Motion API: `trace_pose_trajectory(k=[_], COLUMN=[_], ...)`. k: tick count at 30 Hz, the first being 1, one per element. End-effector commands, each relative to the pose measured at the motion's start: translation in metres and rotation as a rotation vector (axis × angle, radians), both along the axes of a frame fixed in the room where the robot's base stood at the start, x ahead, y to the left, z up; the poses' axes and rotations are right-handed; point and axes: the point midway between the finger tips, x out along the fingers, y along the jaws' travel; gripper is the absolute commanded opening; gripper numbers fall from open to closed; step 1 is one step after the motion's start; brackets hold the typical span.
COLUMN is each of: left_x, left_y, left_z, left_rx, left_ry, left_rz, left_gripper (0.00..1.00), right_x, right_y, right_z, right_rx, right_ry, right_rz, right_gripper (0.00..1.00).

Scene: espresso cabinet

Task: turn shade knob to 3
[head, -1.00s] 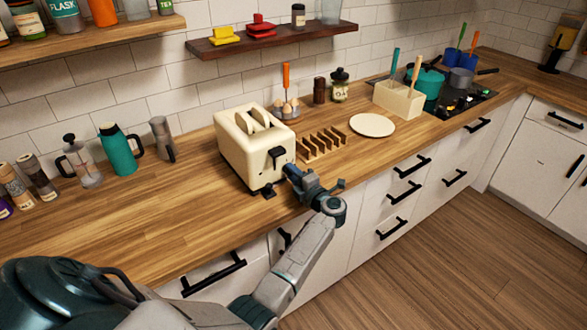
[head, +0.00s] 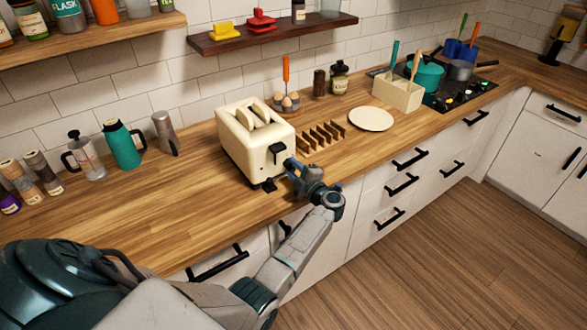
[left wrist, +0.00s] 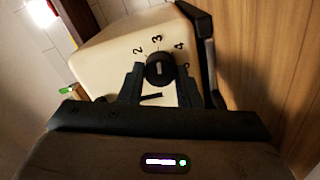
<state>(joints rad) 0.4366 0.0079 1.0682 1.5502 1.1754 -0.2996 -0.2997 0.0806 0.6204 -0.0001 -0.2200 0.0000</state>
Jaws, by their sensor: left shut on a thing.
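The cream toaster (head: 240,152) stands on the counter with bread slices in its top slots. Its dark shade knob (left wrist: 160,69) shows in the left wrist view, with the numbers 2, 3 and 4 around it. The knob's pale mark stands nearly upright in that view, roughly in line with the 3. My left gripper (head: 290,165) is at the toaster's near right end. In the left wrist view its two fingers (left wrist: 159,78) are shut on the knob, one on each side. The knob is hidden in the head view. My right gripper is not in view.
A wooden toast rack (head: 322,136) stands just right of the toaster, with a white plate (head: 371,119) beyond it. The toaster's black lever (head: 277,152) is close to my left gripper.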

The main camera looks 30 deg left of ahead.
Motion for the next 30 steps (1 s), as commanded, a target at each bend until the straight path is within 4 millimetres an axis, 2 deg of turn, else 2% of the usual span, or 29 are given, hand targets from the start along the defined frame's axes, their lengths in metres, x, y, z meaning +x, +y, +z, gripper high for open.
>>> trace_pose_trajectory(k=[6, 7, 10, 20, 23, 30], left_x=[0.0, 0.0, 0.0, -0.001, -0.005, -0.024], left_y=[0.0, 0.0, 0.0, -0.003, -0.014, -0.058], left_z=[0.0, 0.0, 0.0, -0.002, -0.003, -0.006], left_rx=[0.0, 0.0, 0.0, -0.002, -0.003, -0.006], left_ry=[0.0, 0.0, -0.001, 0.0, -0.001, -0.002], left_rz=[-0.001, -0.001, 0.0, -0.001, -0.002, -0.001], left_gripper=[0.07, 0.34, 0.52, 0.52, 0.52, 0.52], right_x=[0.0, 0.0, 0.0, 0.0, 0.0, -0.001], right_y=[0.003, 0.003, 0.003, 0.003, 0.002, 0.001], right_z=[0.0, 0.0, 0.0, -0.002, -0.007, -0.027], right_rx=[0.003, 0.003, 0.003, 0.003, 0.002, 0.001], right_ry=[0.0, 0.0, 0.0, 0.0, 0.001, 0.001], right_rz=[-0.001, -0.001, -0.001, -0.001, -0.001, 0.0], right_gripper=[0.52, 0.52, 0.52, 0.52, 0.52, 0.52])
